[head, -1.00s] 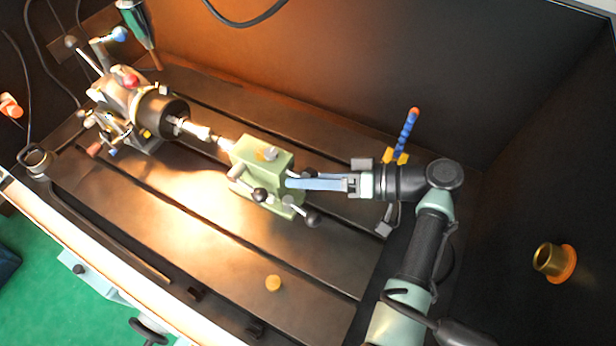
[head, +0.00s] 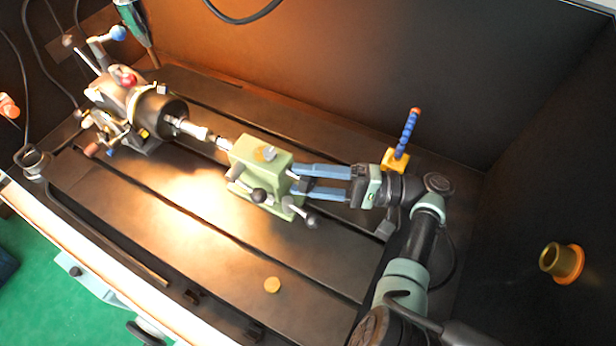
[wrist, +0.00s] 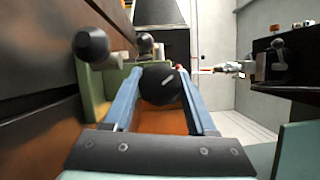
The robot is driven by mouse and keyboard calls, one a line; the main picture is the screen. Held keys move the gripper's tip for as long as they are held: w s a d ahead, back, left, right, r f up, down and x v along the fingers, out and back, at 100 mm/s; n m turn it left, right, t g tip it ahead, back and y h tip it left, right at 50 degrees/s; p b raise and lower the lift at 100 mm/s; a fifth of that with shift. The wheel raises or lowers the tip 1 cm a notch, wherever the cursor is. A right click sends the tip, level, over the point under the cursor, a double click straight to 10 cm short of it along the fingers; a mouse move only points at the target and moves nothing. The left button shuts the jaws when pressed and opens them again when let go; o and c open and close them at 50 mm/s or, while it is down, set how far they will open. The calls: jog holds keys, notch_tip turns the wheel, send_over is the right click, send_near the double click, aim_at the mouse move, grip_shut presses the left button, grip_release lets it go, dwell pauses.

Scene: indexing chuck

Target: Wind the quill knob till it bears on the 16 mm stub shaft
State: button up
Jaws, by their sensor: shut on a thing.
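The green tailstock (head: 262,160) stands on the slotted bed. My gripper (head: 298,184) reaches its right end with two blue fingers. In the wrist view the black quill knob (wrist: 160,86), with a pale mark on its face, sits between the fingertips; my gripper (wrist: 162,92) is shut on it. In the head view the knob (head: 303,184) is partly hidden by the fingers. The bright stub shaft (head: 194,130) projects from the dark chuck (head: 160,108) toward the tailstock's tip (head: 222,142). I cannot tell whether tip and shaft touch.
Ball-ended levers (head: 258,195) and (head: 309,220) stick out of the tailstock's front, close to my fingers. A blue coolant hose (head: 405,135) on a yellow block stands behind my wrist. A brass disc (head: 272,285) lies on the front bed, with clear room around it.

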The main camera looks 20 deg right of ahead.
jog(key=m+t, duration=0.1)
jog(key=m, duration=0.2)
jog(key=m+t+y+p, duration=0.1)
jog(key=m, duration=0.3)
jog(key=shift+m+t, duration=0.3)
dwell(1.2)
jog(key=o, duration=1.1)
jog(key=b+v, duration=0.1)
jog(key=v, duration=0.1)
jog(key=shift+s+d+f, duration=0.1)
jog(key=shift+d+f, duration=0.1)
jog(key=shift+f, duration=0.05)
jog(key=shift+b+v, duration=1.2)
jog(key=shift+v, duration=1.35)
jog(key=shift+r, duration=0.15)
